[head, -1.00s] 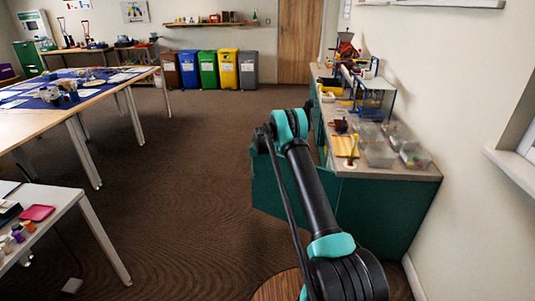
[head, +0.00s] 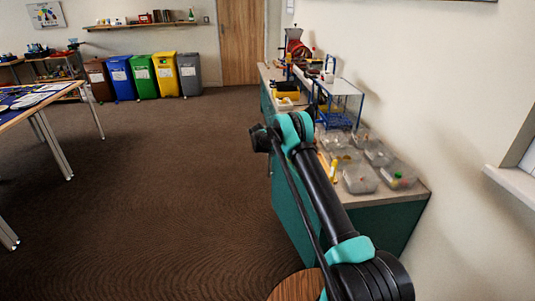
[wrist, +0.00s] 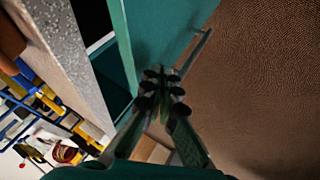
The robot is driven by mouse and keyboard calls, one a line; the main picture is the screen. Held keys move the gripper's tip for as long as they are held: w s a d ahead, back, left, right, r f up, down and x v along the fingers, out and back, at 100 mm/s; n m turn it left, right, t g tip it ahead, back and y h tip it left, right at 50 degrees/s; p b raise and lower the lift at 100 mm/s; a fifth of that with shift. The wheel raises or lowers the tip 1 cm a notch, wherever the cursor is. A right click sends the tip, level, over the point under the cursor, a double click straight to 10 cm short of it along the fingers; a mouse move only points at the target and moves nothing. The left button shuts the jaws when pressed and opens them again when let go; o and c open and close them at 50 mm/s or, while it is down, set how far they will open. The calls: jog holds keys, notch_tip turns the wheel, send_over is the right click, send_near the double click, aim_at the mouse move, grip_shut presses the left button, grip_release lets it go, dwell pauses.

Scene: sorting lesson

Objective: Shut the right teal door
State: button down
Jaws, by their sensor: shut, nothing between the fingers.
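The teal door (wrist: 165,28) fills the upper middle of the wrist view, with a metal bar handle (wrist: 200,47) on its outer face. A lighter edge strip and a dark gap lie between it and the countertop, so it looks ajar. My gripper (wrist: 163,88) is shut and empty, its fingertips over the door's lower part in the picture; I cannot tell whether they touch it. In the head view, the teal cabinet (head: 385,232) stands at the right; my arm hides part of its front, and my gripper is hidden there.
The speckled countertop (wrist: 78,55) runs close beside the gripper. On it stand clear plastic bins (head: 360,179) and a blue-framed rack (head: 340,92). The brown carpet (head: 150,200) left of the cabinet is clear. Coloured waste bins (head: 143,76) stand at the far wall.

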jog(key=w+d, duration=0.2)
jog(key=d, duration=0.5)
jog(key=shift+w, duration=0.35)
jog(key=shift+a, duration=0.15)
